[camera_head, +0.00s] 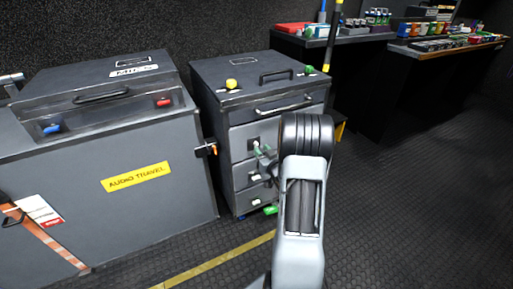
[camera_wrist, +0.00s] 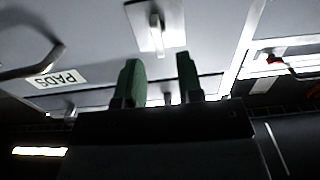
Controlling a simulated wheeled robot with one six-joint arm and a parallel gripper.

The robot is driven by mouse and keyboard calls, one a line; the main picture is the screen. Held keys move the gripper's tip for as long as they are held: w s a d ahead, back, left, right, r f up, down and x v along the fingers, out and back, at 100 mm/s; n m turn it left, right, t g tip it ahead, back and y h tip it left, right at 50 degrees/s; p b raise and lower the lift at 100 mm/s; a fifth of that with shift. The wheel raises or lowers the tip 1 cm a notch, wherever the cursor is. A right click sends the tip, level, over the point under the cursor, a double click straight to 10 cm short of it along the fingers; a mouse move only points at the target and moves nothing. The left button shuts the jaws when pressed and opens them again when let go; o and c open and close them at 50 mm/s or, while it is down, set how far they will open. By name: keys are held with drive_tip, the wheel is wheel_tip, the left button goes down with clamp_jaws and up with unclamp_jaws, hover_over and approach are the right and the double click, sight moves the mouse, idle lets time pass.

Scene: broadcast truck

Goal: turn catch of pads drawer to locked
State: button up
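The pads drawer shows close up in the wrist view, with a white PADS label (camera_wrist: 58,78) that appears upside down. Its catch (camera_wrist: 156,28) is a pale square plate with a small lever on it, near the top of that view. My gripper (camera_wrist: 160,72) is open, its two green fingers apart with nothing between them. The catch lies just beyond the fingertips, apparently not touched. In the head view my gripper (camera_head: 264,151) is at the front of the grey drawer cabinet (camera_head: 238,138), beside the upper catch. My arm hides the cabinet's right part.
A drawer handle (camera_wrist: 34,62) is left of the fingers in the wrist view. A large grey case (camera_head: 130,180) labelled AUDIO TRAVEL stands left of the cabinet, with an orange-tipped latch (camera_head: 207,149) at its side. Dark benches (camera_head: 400,75) stand behind right. The right floor is clear.

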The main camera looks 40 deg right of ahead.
sight(257, 145)
drive_tip(key=shift+w+d+b, duration=0.2)
drive_tip(key=shift+w, duration=1.05)
drive_tip(key=shift+w+d+b, duration=0.15)
drive_tip(key=shift+w+b, duration=0.05)
drive_tip(key=shift+w, duration=1.05)
drive_tip(key=shift+c, duration=0.5)
clamp_jaws()
